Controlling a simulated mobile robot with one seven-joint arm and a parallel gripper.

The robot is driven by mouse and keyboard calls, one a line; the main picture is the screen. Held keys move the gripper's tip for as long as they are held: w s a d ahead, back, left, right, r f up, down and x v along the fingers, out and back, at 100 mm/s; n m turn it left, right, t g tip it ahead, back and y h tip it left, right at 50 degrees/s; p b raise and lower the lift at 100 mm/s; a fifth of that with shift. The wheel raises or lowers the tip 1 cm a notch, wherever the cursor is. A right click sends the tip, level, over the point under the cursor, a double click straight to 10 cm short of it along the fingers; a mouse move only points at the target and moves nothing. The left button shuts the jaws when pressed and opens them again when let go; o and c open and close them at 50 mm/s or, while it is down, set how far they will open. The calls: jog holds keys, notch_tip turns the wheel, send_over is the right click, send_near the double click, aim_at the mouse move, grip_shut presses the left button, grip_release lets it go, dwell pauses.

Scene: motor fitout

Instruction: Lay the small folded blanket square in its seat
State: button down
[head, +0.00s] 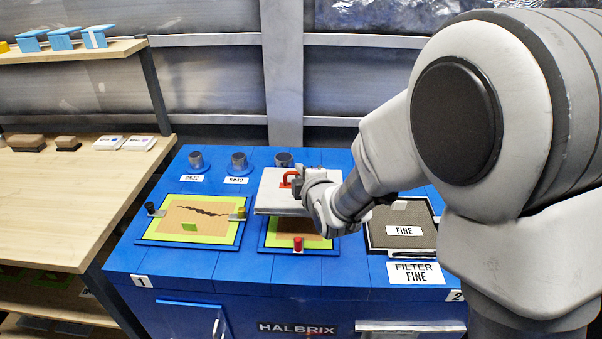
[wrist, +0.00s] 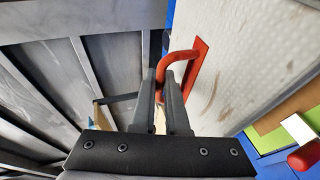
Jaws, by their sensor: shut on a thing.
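The small folded blanket, a pale, thick square slab with a red handle, shows in the head view (head: 275,194) above the middle of the blue bench. Its dimpled face fills the right of the wrist view (wrist: 255,50). My gripper (head: 293,184) is shut on the red handle; in the wrist view its dark fingers (wrist: 164,85) close around the handle. Below the blanket is a lime-bordered brown seat (head: 287,244) with a red knob (head: 298,243) at its front. The blanket hides the back of this seat. I cannot tell whether blanket and seat touch.
A lime-bordered panel (head: 185,228) with a dark crack lies left of the seat. A dark filter (head: 404,231) labelled FINE lies right. Several grey cylinders (head: 238,161) stand behind. A wooden table (head: 60,190) is at the left.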

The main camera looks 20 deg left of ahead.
jog(key=shift+f+b, duration=1.3)
jog(key=shift+b, duration=0.1)
jog(key=shift+f, duration=0.2)
jog(key=shift+f+b, duration=1)
jog(key=shift+b, duration=0.2)
jog(key=shift+f+b, duration=0.6)
jog(key=shift+b, duration=0.55)
dwell(1.5)
jog(key=c, duration=0.8)
grip_release()
jog(key=shift+c, duration=0.2)
jog(key=shift+f, duration=0.1)
